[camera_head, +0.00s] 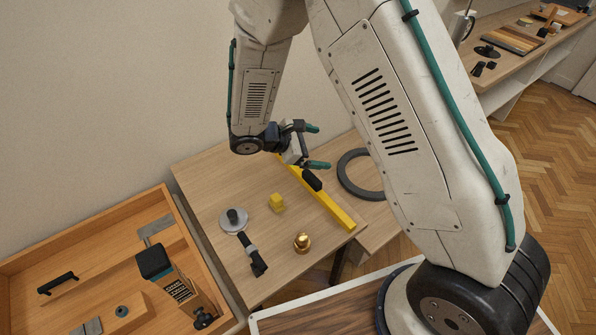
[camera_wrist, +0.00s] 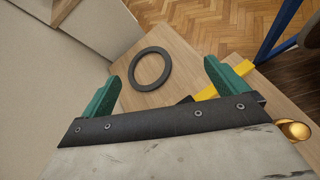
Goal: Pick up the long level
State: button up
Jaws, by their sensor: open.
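The long level (camera_head: 327,201) is a yellow bar lying on the small wooden table, running from beneath my gripper towards the table's front right corner. A black piece (camera_head: 312,180) sits on its side near the middle. My gripper (camera_head: 316,147) has green fingers, spread apart and empty, above the far end of the level. In the wrist view my gripper (camera_wrist: 160,85) shows both green fingers wide apart. Part of the yellow level (camera_wrist: 206,94) shows by the right finger there; the rest is hidden behind the gripper body.
A dark ring (camera_head: 345,180) lies right of the level. A wooden tray (camera_head: 183,215) with tools stands at left.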

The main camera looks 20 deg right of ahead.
aim_at(315, 176)
jog(key=a+f+n+t, duration=0.1)
jog(key=f+n, duration=0.1)
jog(key=f, duration=0.2)
jog(key=w+a+f+n+t, duration=0.1)
jog(key=f+n, duration=0.1)
jog(key=f, duration=0.3)
jog(key=a+f+n+t, duration=0.1)
jog(key=f, duration=0.3)
jog(key=shift+w+a+f+n+h, duration=0.25)
jog(key=shift+a+f+n+h, duration=0.1)
jog(key=shift+a+n+h, duration=0.05)
jog(key=shift+d+f+t, duration=0.15)
jog(key=shift+f+t, duration=0.15)
jog(key=x, duration=0.7)
jog(key=shift+s+d+r, duration=0.1)
jog(key=shift+d, duration=0.25)
jog(key=c, duration=1.3)
